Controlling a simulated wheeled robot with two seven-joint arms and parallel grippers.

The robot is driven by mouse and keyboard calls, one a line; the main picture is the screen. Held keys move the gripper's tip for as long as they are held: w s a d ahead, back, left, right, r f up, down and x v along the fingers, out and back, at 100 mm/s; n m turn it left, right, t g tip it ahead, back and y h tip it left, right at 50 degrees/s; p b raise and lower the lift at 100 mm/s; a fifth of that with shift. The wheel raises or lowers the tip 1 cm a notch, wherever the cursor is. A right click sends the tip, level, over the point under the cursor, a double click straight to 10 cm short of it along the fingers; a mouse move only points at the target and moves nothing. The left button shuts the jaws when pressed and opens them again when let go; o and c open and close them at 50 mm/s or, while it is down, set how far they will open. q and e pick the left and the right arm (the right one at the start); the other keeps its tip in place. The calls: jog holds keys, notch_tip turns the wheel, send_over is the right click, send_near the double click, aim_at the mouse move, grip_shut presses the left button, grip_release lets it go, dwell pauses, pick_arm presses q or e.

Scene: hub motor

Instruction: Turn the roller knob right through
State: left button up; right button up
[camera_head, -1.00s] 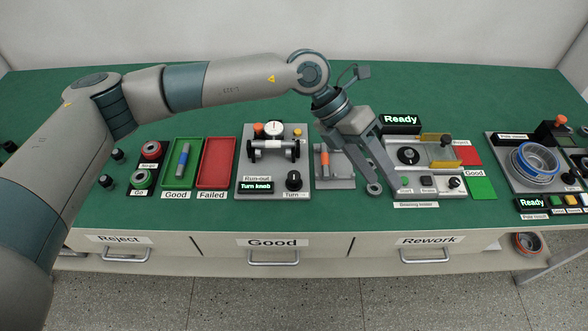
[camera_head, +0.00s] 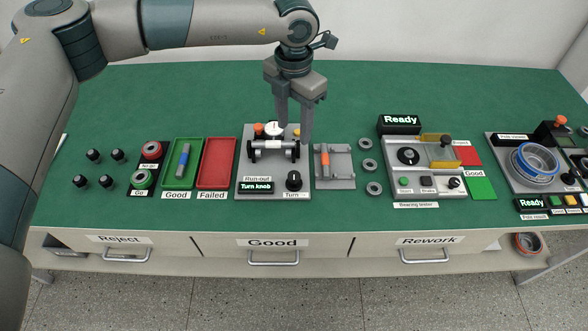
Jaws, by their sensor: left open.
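The roller knob (camera_head: 293,180) is a black round knob on the front right of the grey run-out stand (camera_head: 273,185), above a label reading "Turn". The stand's display (camera_head: 256,187) reads "Turn knob". A shaft (camera_head: 272,144) with black ends lies across the rollers at the back of the stand, with a white dial gauge (camera_head: 273,129) behind it. My left gripper (camera_head: 293,137) points down, open and empty, over the back right of the stand, behind and above the knob and apart from it. My right gripper is not in view.
A grey holder (camera_head: 334,166) with an orange-and-grey shaft stands right of the stand. Several metal rings (camera_head: 369,165) lie beyond it, beside the bearing tester (camera_head: 424,168). Green (camera_head: 182,186) and red (camera_head: 216,164) trays sit to the left.

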aim_at(294, 175)
pick_arm(q)
notch_tip(294, 175, down, 16)
jog(key=p, duration=0.6)
jog(key=shift+f, duration=0.5)
jog(key=shift+c, duration=0.7)
jog(key=c, duration=0.9)
